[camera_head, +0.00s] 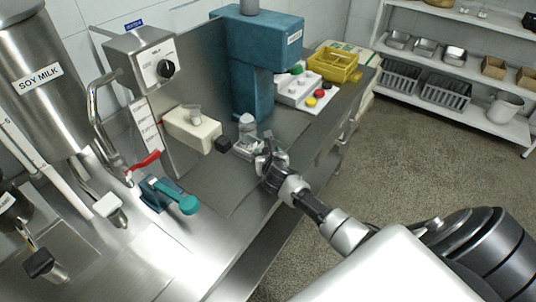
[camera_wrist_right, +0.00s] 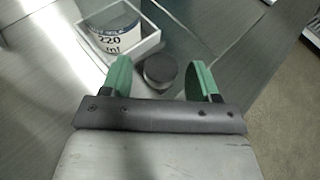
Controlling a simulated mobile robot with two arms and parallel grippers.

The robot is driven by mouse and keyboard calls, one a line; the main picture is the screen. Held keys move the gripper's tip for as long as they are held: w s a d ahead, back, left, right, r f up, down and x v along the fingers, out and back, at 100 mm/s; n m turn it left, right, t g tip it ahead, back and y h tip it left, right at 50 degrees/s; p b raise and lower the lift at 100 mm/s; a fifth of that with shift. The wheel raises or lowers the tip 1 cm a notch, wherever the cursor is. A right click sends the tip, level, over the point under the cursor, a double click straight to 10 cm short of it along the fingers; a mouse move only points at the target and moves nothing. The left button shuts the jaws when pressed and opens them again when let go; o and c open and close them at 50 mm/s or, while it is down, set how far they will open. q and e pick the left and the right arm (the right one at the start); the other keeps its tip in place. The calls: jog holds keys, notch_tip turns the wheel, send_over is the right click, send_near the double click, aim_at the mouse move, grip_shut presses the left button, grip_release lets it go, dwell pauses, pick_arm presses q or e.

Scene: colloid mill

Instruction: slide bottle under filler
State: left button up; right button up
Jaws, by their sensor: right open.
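The bottle (camera_head: 247,125), pale with a clear top, stands upright in a low white tray (camera_head: 244,152) at the foot of the blue-green machine (camera_head: 262,45). In the right wrist view the bottle (camera_wrist_right: 108,38), labelled 220 ml, sits inside the square white tray (camera_wrist_right: 146,46). A dark round knob (camera_wrist_right: 160,69) is beside the tray. My right gripper (camera_head: 263,158) is close to the tray; in its wrist view its green fingertips (camera_wrist_right: 162,78) are open, with the knob between them. Contact cannot be told. The machine's label is too small to read. My left gripper is not in view.
A cream device (camera_head: 192,130) with a black end block stands left of the bottle. A button panel (camera_head: 300,92) and yellow basket (camera_head: 333,65) are behind on the right. A SOY MILK tank (camera_head: 38,85) and teal-handled valve (camera_head: 172,195) are left. Bare steel counter (camera_head: 235,190) lies in front.

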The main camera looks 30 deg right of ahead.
aim_at(233, 202)
grip_shut()
dwell(0.3)
jog(key=shift+a, duration=0.15)
jog(key=shift+s+a, duration=0.15)
jog(key=shift+a, duration=0.05)
jog(key=s+a+p, duration=0.1)
jog(key=s+a, duration=0.1)
jog(key=a, duration=0.3)
jog(key=s+a+p, duration=0.2)
jog(key=a, duration=0.2)
jog(key=s+a+p, duration=0.1)
jog(key=s+a, duration=0.1)
jog(key=a, duration=0.3)
jog(key=shift+a, duration=0.35)
jog(key=shift+s+a, duration=0.35)
jog(key=shift+a, duration=0.35)
jog(key=shift+p, duration=0.3)
jog(key=shift+a+f, duration=0.1)
